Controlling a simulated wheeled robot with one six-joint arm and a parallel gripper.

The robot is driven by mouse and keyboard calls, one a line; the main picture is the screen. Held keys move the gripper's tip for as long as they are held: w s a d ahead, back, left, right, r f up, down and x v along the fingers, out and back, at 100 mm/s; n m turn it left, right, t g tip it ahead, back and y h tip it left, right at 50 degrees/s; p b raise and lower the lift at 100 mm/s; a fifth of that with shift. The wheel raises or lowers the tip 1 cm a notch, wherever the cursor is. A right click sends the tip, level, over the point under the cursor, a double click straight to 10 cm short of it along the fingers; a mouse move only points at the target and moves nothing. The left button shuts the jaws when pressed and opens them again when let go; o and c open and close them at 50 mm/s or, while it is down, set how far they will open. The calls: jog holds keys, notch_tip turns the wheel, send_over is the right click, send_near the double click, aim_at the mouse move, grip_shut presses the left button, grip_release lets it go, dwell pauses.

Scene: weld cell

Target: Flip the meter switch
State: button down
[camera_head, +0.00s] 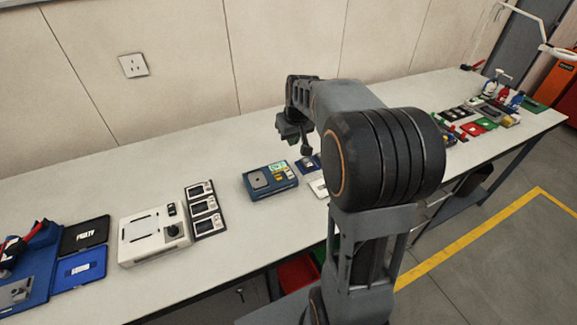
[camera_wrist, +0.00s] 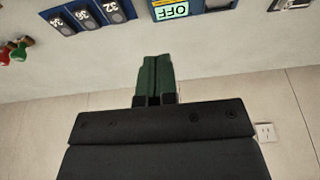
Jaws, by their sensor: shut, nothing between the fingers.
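The meter (camera_head: 270,181) is a blue box with a grey plate, a green-lit display and small yellow parts, lying on the bench near the middle of the head view. Its lit display (camera_wrist: 171,10) reads OFF, upside down, at the top edge of the wrist view, where most of the box is cut off. I cannot make out the switch in either view. My gripper (camera_wrist: 153,77) has green fingers, shut together and empty. In the head view my gripper (camera_head: 292,130) hangs above and behind the meter, apart from it.
A blue holder with numbered dark pieces (camera_wrist: 88,16) lies left of the display in the wrist view. A white box (camera_head: 153,236) and dark modules (camera_head: 203,210) stand left of the meter. The wall (camera_head: 190,60) runs behind the bench. Bare bench top lies between the modules and meter.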

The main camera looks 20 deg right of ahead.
aim_at(288, 172)
dwell(0.3)
jog(key=x, duration=0.4)
jog(key=p+x, duration=0.1)
jog(key=x, duration=0.3)
jog(key=s+x, duration=0.1)
jog(key=x, duration=0.3)
jog(key=shift+w+f+p, duration=0.15)
jog(key=shift+f+p, duration=0.2)
jog(key=shift+f, duration=0.75)
jog(key=shift+s, duration=0.2)
jog(key=shift+s+r, duration=0.2)
jog(key=shift+s, duration=0.35)
jog(key=shift+r, duration=0.1)
jog(key=shift+r, duration=0.35)
jog(key=s+v, duration=0.1)
jog(key=v, duration=1.2)
jog(key=shift+p, duration=0.4)
